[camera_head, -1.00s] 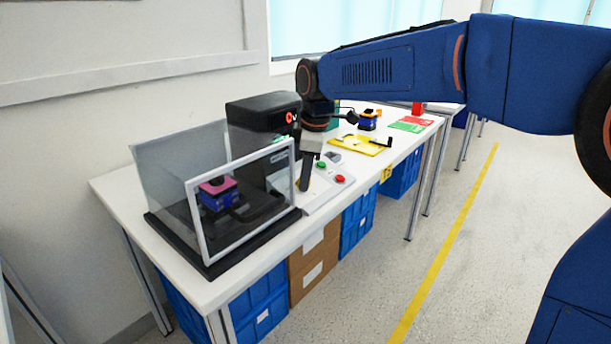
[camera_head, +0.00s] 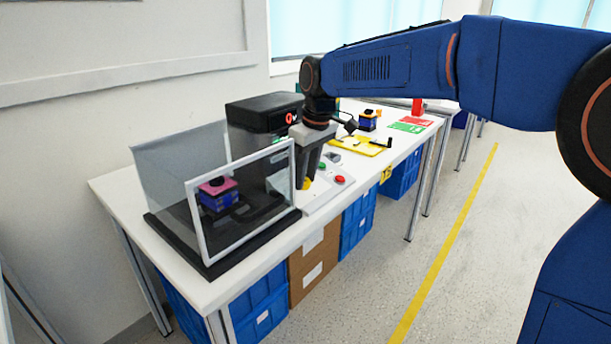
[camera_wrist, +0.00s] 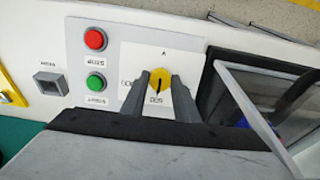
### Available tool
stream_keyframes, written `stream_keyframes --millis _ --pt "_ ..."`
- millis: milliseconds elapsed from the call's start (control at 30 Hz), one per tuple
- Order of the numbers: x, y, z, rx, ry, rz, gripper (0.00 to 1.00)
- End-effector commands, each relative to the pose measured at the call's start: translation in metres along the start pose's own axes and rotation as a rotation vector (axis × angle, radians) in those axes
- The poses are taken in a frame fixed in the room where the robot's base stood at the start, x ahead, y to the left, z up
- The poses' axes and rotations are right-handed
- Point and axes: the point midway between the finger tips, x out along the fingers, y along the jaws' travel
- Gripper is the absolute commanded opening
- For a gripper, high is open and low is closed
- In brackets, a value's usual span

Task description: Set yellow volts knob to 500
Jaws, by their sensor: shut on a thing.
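The yellow volts knob (camera_wrist: 160,83) sits on a white square plate with printed marks in the wrist view. A dark pointer line on it runs roughly up and down in that picture. My gripper (camera_wrist: 158,90) has one finger on each side of the knob and is shut on it. In the head view my gripper (camera_head: 306,184) reaches down to the panel, and a bit of the yellow knob (camera_head: 307,184) shows between the fingers. The printed numbers around the knob are partly covered and too small to read surely.
A red button (camera_wrist: 95,39) and a green button (camera_wrist: 95,82) sit beside the knob plate. A clear-walled enclosure (camera_head: 240,205) with a white-framed door stands close by on the table. A black machine (camera_head: 262,115) stands behind, and a yellow tray (camera_head: 362,146) lies farther along.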

Motion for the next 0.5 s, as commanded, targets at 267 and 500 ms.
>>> stream_keyframes --millis 267,500 --pt "-0.0002 0.0003 -0.0002 0.010 0.001 0.000 0.05" --pt "-0.0003 0.0003 -0.0002 0.009 0.001 0.000 0.42"
